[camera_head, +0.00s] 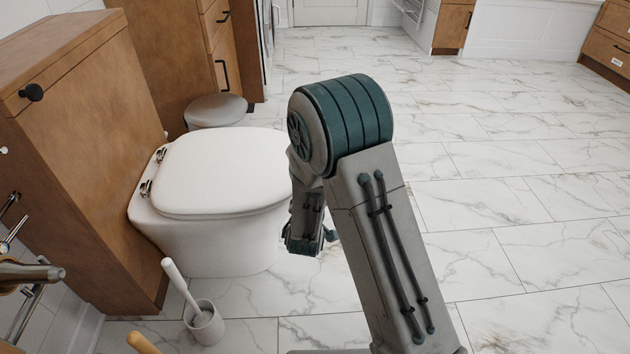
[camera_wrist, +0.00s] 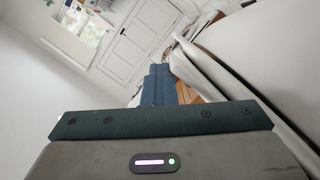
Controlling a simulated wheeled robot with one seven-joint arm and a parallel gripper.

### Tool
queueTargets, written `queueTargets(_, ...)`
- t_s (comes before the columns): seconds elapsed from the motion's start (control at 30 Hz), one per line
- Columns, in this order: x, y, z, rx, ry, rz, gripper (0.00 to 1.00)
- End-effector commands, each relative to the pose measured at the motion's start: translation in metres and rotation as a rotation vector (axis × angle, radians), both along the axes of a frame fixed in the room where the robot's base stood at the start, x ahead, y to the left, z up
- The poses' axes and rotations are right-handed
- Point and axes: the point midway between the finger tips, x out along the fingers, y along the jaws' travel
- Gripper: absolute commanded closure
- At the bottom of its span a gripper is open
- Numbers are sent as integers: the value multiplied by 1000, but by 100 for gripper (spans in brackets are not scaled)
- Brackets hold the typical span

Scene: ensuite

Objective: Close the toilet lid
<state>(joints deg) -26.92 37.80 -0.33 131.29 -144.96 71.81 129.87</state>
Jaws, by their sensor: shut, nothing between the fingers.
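The white toilet (camera_head: 215,235) stands at the left against a wooden panel. Its lid (camera_head: 225,170) lies flat and lowered over the bowl, with the metal hinges at its left edge. My gripper (camera_head: 308,242) is low beside the toilet's front, to the right of the lid, partly hidden by my arm. In the wrist view my gripper (camera_wrist: 158,82) is shut with nothing between the fingers. The toilet's white side and lid edge (camera_wrist: 245,60) fill the right of that view, close to the fingers. I cannot tell whether they touch.
A toilet brush in a white holder (camera_head: 205,322) stands on the floor in front of the toilet. A round-lidded bin (camera_head: 215,110) stands behind it. The wooden panel (camera_head: 85,150) borders the left. The marble floor (camera_head: 510,210) to the right is clear.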

Motion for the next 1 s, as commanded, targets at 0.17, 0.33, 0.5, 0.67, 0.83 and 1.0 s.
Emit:
queueTargets(0.17,-13,2,-12,-5,37,7,100)
queueTargets(0.33,-41,8,-4,-4,35,11,100)
queueTargets(0.5,-81,11,7,-3,24,9,100)
queueTargets(0.67,-116,13,19,-2,10,4,100)
queueTargets(0.83,-121,14,23,-2,8,-1,100)
queueTargets(1.0,-129,16,25,0,4,0,100)
